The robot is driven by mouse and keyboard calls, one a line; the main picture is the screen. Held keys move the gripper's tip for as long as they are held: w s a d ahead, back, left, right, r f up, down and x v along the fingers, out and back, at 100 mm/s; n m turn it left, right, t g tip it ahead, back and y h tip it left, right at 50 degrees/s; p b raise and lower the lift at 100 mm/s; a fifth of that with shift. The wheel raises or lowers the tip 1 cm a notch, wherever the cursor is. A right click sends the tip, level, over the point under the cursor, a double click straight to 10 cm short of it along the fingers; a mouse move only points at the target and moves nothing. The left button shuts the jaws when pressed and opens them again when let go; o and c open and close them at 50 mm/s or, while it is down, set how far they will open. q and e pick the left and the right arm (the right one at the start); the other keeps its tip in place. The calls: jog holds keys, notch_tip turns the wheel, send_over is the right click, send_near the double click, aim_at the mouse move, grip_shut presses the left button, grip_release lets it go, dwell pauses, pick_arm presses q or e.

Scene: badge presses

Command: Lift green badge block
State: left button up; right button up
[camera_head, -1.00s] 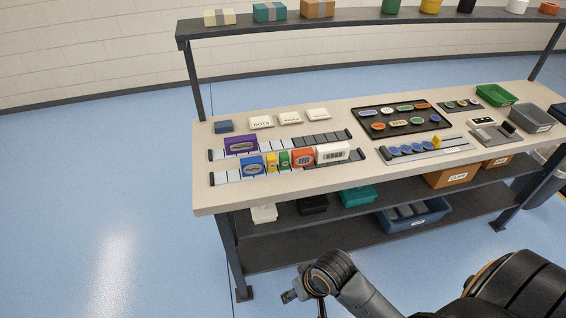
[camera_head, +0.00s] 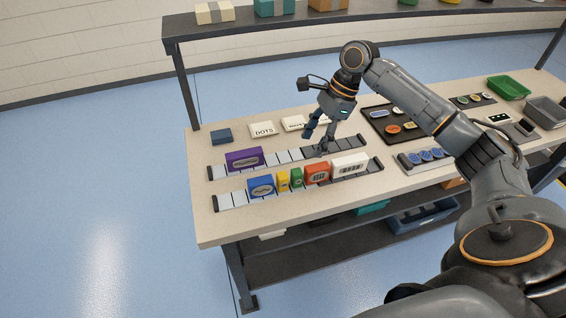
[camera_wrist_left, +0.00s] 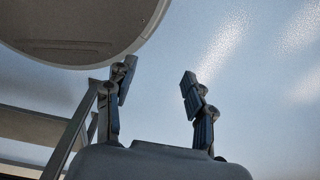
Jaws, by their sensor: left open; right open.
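The green badge block (camera_head: 296,178) stands upright in the front rail on the table in the head view. It is between a yellow block (camera_head: 282,181) on its left and an orange block (camera_head: 316,174) on its right. My right gripper (camera_head: 316,142) is open and empty, above the back rail, behind and a little right of the green block and apart from it. My left gripper (camera_wrist_left: 158,100) shows only in the left wrist view, open and empty over the blue floor.
A blue block (camera_head: 261,186) and a white block (camera_head: 349,166) share the front rail. A purple block (camera_head: 244,159) stands in the back rail. A black tray (camera_head: 378,113) with badges lies to the right. The table's front strip (camera_head: 290,215) is clear.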

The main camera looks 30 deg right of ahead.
send_over(299, 171)
jog(key=s+d, duration=0.1)
jog(key=s, duration=0.1)
notch_tip(299, 171, down, 5)
jog(key=shift+w+f+p, duration=0.45)
jog(key=shift+w+f, duration=0.05)
jog(key=shift+x, duration=0.95)
jog(key=f, duration=0.2)
jog(key=w+f+p, duration=0.1)
jog(key=shift+a+f, duration=0.25)
jog(key=shift+a, duration=0.1)
jog(key=shift+a+f, duration=0.1)
jog(key=shift+f, duration=0.15)
grip_shut()
pick_arm(q)
jog(key=s+r, duration=0.2)
jog(key=s, duration=0.1)
jog(key=shift+s, duration=0.2)
